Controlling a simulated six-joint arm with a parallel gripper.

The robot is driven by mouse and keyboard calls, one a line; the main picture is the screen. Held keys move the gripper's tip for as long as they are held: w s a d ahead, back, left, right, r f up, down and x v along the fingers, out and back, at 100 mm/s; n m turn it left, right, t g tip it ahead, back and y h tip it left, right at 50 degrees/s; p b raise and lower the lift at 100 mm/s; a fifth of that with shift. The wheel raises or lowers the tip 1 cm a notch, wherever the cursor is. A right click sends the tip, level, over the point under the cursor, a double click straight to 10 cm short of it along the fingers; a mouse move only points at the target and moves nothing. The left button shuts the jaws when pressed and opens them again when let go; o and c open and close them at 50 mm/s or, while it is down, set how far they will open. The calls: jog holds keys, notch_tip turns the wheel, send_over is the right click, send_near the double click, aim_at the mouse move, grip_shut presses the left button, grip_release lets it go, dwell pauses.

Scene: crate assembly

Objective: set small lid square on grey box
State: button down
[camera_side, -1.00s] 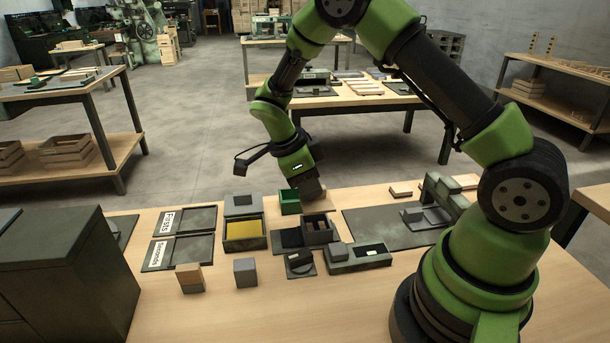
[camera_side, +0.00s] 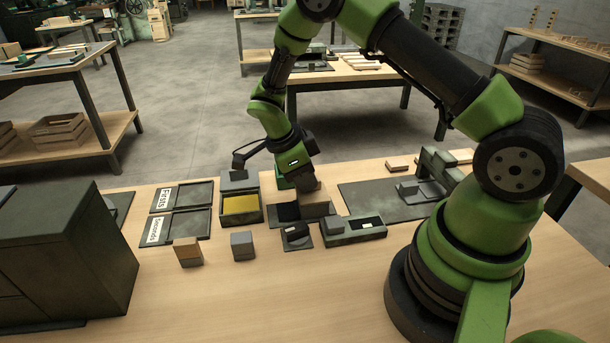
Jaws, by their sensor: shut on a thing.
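My gripper (camera_side: 304,183) points down at the middle of the bench and is shut on a small brown wooden lid (camera_side: 315,199). The lid is over the grey box (camera_side: 317,221), which is a small dark open-topped box. The lid and gripper hide most of the box's opening. I cannot tell whether the lid touches the rim or hovers just above it, or whether it is square to it.
A grey box with yellow inside (camera_side: 241,222) stands to the left. A grey fixture (camera_side: 355,232) and a dark plate with a round part (camera_side: 296,237) are in front.

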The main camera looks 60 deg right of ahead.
dwell(0.3)
jog(key=c, duration=1)
grip_release()
jog(key=shift+r, duration=3.45)
jog(key=shift+r, duration=0.1)
